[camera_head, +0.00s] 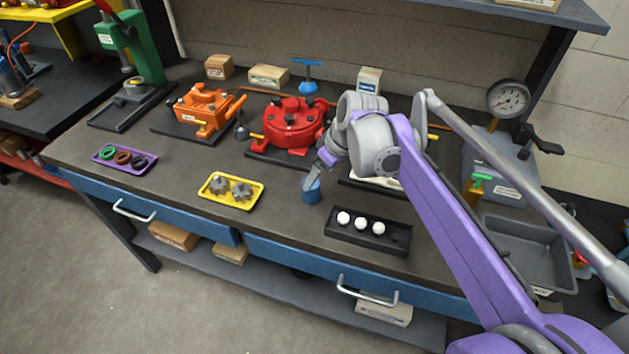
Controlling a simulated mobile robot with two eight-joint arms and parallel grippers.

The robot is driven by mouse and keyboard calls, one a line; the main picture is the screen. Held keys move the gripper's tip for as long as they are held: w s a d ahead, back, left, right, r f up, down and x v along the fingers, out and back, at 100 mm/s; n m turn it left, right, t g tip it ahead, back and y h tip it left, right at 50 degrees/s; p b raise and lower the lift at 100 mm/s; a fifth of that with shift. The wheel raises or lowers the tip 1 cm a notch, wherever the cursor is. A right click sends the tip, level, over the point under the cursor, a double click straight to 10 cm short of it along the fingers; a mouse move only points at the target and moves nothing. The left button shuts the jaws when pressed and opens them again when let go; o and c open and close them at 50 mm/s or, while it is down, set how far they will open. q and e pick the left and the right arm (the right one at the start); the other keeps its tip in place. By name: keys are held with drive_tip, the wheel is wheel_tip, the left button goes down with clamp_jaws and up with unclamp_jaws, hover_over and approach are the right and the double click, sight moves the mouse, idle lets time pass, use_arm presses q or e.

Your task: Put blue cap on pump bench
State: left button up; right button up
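The blue cap (311,192) is a small blue cylinder near the front middle of the dark bench (285,215). It is upright, just left of a black tray. My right gripper (311,183) comes down from above, with its fingertips at the top of the cap, and appears shut on it. I cannot tell whether the cap's underside touches the bench. A red round pump (290,122) stands behind it on a dark plate, and an orange pump (203,108) stands further left. A pale unit behind my arm is mostly hidden. My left gripper is not in view.
The black tray (340,238) holds several white balls. A yellow tray (232,203) holds two grey gears, and a purple tray (108,163) holds three rings. A grey bin (530,250) and a pressure gauge (508,99) are at the right. Bare bench lies between the yellow and black trays.

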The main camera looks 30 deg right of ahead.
drive_tip(key=s+a+f+m, duration=0.1)
drive_tip(key=s+a+f, duration=0.2)
drive_tip(key=s, duration=0.3)
drive_tip(key=s+a+f+m+h, duration=0.1)
drive_tip(key=s+a+f, duration=0.3)
drive_tip(key=s+f, duration=0.1)
drive_tip(key=s+a+f+m, duration=0.1)
drive_tip(key=s+a+f, duration=0.3)
drive_tip(key=s, duration=0.4)
drive_tip(key=shift+a+f+m+t, duration=0.2)
drive_tip(key=shift+m+t, duration=0.1)
drive_tip(key=shift+t, duration=0.1)
